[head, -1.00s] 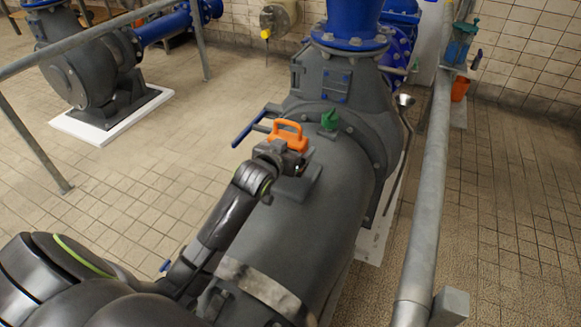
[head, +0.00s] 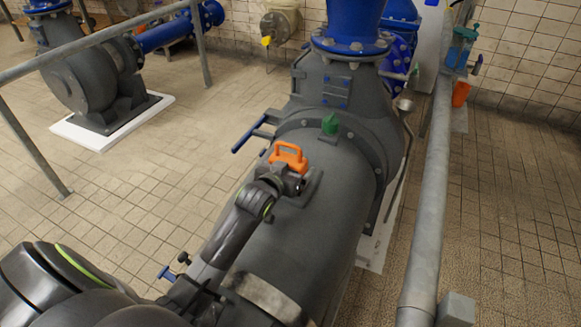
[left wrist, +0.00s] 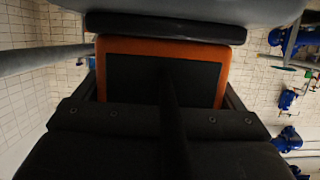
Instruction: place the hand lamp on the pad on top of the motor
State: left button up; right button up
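The hand lamp (head: 289,155) is orange with a loop handle on top and sits upright at the end of my left arm, over the motor (head: 300,235). My left gripper (head: 283,175) is shut on it. In the left wrist view the lamp (left wrist: 103,72) shows an orange rim around a dark panel, between my fingers. The dark pad (head: 312,184) on top of the grey motor is partly hidden behind my gripper. A dark slab, likely the pad (left wrist: 165,27), lies close against the lamp's edge there; I cannot tell if they touch. My right gripper is out of view.
A green lifting eye (head: 330,123) stands on the motor behind the lamp. A blue-handled lever (head: 250,136) sticks out to the left. A grey railing (head: 432,180) runs along the right side. The tiled floor (head: 130,200) at left is mostly clear.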

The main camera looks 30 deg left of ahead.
pick_arm(q)
jog(key=shift+o, duration=0.7)
jog(key=shift+r, duration=0.2)
jog(key=shift+s, duration=0.25)
jog(key=p+v, duration=0.2)
jog(key=v, duration=0.9)
jog(key=shift+s+r, duration=0.15)
jog(key=shift+s, duration=0.1)
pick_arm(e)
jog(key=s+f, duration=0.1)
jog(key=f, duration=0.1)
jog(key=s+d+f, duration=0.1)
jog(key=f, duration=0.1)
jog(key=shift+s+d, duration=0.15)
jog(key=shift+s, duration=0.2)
